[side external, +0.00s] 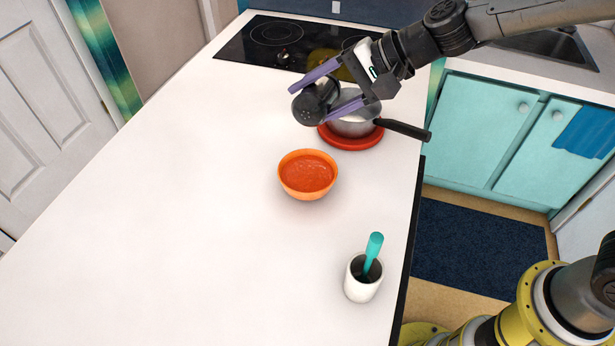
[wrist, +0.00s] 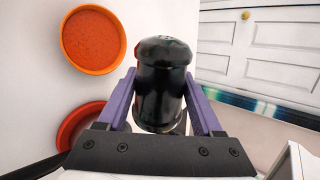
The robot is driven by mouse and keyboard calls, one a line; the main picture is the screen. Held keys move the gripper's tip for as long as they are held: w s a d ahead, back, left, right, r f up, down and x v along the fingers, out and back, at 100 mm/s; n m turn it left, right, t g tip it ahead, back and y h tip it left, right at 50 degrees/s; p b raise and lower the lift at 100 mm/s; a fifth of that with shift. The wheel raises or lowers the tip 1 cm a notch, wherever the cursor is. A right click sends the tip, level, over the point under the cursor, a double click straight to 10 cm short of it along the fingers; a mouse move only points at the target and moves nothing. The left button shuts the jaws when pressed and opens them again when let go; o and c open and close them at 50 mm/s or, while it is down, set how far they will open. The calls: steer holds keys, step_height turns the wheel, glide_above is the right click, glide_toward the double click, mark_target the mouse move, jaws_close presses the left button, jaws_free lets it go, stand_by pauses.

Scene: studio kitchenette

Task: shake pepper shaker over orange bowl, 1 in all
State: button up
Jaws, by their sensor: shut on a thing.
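My gripper (side external: 308,104) has purple fingers and is shut on the black pepper shaker (side external: 318,98). It holds the shaker in the air, tipped over, beside the pot in the side view. In the wrist view the shaker (wrist: 161,88) sits between both fingers, with the holes of its cap at the far end. The orange bowl (side external: 308,192) stands upright on the white counter, with red-orange contents. It lies below the shaker in the side picture and to its upper left in the wrist view (wrist: 122,42). The shaker's exact position relative to the bowl is hard to tell.
A pot (side external: 352,126) with a dark handle sits on a red round mat (side external: 350,143) behind the bowl. A white cup (side external: 360,288) with a teal-handled utensil stands near the front edge. A black cooktop (side external: 262,42) lies at the back. The counter's left side is clear.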

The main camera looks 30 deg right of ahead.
steer(key=m+g+y, duration=0.2)
steer(key=y, duration=0.1)
steer(key=shift+w+d+r+m+g, duration=0.1)
steer(key=shift+r+m+g, duration=0.05)
steer(key=shift+m+g, duration=0.15)
steer(key=m+g+y, duration=0.1)
steer(key=m+y, duration=0.1)
steer(key=y, duration=0.1)
steer(key=shift+r+m, duration=0.15)
steer(key=shift+m, duration=0.15)
steer(key=m+y, duration=0.2)
steer(key=m+g+y, duration=0.1)
steer(key=shift+r+m+y, duration=0.3)
steer(key=shift+y, duration=0.1)
steer(key=shift+r, duration=0.15)
